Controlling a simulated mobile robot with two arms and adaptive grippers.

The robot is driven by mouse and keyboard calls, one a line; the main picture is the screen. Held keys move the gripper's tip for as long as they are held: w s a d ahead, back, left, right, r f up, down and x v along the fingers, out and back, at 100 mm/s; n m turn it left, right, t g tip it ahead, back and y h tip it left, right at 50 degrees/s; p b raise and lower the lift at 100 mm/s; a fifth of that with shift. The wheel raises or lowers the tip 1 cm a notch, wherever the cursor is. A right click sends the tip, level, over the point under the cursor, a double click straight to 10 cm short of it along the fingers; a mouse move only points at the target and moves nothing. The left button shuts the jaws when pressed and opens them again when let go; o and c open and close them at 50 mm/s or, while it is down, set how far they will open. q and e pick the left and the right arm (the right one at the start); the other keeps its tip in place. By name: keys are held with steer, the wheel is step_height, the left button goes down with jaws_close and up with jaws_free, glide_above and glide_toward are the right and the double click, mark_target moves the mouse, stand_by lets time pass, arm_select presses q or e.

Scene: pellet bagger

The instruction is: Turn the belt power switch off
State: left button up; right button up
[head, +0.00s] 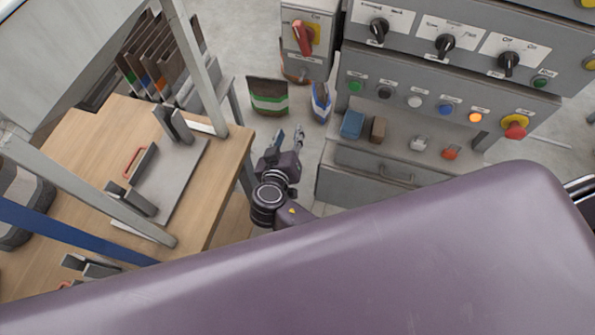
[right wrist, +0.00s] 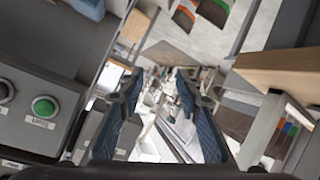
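The grey control cabinet (head: 440,75) stands at upper right in the head view. Its upper face has three black rotary knobs: left (head: 379,29), middle (head: 445,44) and right (head: 508,62). A grey box to its left carries a red handle (head: 302,38) on a yellow plate, set nearly upright. The small labels are too blurred to tell which is the belt power switch. My right gripper (head: 287,140) is between the bench and the cabinet, apart from every switch. In the right wrist view its fingers (right wrist: 159,110) are spread and empty. My left gripper is not in view.
The cabinet's lower row has coloured buttons, a lit orange lamp (head: 475,117) and a red emergency button (head: 515,128). Blue (head: 352,124) and brown (head: 378,130) blocks sit below. A wooden bench (head: 228,165) with metal posts is left. Bags (head: 268,97) stand on the floor.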

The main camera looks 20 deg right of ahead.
steer(key=s+d+f+n+g+y+b, duration=0.1)
steer(key=s+f, duration=0.3)
steer(key=f, duration=1)
steer(key=shift+s+n+g+y+b, duration=0.15)
steer(key=shift+n+g+y+b, duration=0.15)
steer(key=shift+n+g+b, duration=0.35)
steer(key=shift+d+f, duration=0.1)
steer(key=shift+f, duration=0.1)
